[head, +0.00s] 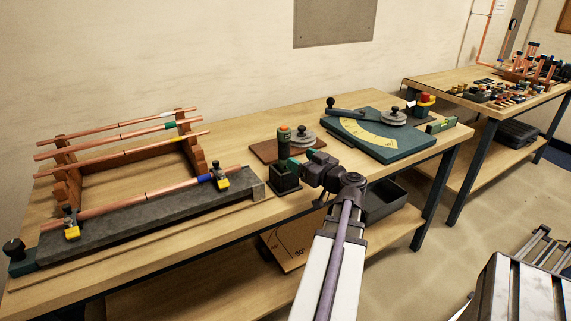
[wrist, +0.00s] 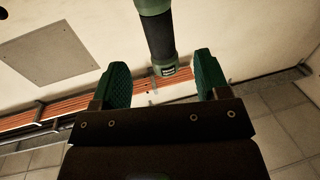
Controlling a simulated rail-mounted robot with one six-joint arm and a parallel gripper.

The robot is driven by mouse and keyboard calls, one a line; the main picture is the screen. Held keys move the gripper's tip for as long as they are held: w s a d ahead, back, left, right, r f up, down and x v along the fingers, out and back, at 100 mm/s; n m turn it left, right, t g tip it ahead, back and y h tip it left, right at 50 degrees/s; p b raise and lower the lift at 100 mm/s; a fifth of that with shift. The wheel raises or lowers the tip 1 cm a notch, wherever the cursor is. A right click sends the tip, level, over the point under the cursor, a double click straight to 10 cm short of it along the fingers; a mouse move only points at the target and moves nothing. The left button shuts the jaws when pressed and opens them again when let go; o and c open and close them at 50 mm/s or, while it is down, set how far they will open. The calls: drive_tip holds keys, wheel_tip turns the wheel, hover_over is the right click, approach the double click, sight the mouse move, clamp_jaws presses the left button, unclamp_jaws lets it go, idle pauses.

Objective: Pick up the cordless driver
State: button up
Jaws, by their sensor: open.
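The cordless driver (head: 284,143), dark with an orange-topped end, stands upright above a dark green block-like holder (head: 285,184) on the bench in the head view. I cannot tell how it sits in the holder. In the wrist view, a dark cylinder with green parts, apparently the driver (wrist: 160,35), lies ahead of and between my fingers. My gripper (wrist: 160,82) has green pads spread apart and nothing between them near the palm. In the head view, my gripper (head: 293,163) is at the driver's lower right and partly hides it. Contact cannot be told.
A brown board with a grey disc (head: 302,138) lies behind the driver. A green angle plate (head: 400,148) is to the right. A long grey fixture (head: 140,225) with copper pipes and a wooden pipe rack (head: 70,170) fill the left. The front bench strip is mostly clear.

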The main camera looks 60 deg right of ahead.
sight(281, 148)
drive_tip(key=x, duration=1)
drive_tip(key=shift+f, duration=0.1)
drive_tip(key=shift+s, duration=0.1)
drive_tip(key=c, duration=1.1)
